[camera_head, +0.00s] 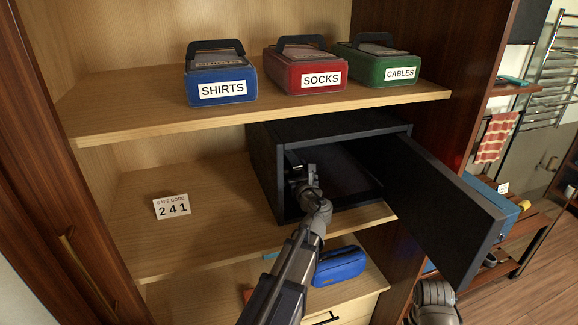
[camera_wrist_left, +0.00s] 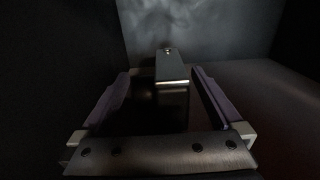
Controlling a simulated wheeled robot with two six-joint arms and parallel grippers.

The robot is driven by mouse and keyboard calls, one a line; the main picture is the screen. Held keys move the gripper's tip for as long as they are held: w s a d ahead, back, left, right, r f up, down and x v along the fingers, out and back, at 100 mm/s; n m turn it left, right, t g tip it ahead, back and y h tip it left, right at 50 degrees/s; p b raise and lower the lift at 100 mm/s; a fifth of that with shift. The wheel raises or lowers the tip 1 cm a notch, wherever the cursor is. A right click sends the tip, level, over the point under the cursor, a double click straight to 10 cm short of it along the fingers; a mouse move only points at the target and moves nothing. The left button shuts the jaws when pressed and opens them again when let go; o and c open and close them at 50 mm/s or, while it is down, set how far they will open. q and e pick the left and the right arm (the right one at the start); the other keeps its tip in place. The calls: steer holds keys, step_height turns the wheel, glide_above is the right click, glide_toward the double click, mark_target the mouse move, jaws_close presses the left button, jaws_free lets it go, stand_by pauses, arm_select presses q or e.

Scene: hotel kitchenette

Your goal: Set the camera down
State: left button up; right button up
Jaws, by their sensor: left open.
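The left gripper (camera_head: 298,168) reaches into the open black safe (camera_head: 262,165) on the middle shelf, close to its left inner wall. In the left wrist view, the left gripper (camera_wrist_left: 161,74) is open, with its two fingers spread apart. A small dark boxy thing, which looks like the camera (camera_wrist_left: 172,66), stands between and just beyond the fingertips. It seems to rest on the safe floor, with no finger clearly touching it. Its lower part is dark and hard to make out. In the head view the camera cannot be made out.
The safe door (camera_head: 445,200) hangs open toward the right front. A safe code card (camera_head: 171,207) is on the shelf at left. Blue, red and green labelled boxes (camera_head: 305,72) stand on the upper shelf. A blue pouch (camera_head: 339,266) lies below.

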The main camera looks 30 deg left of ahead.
arm_select(q)
steer(key=v, duration=1)
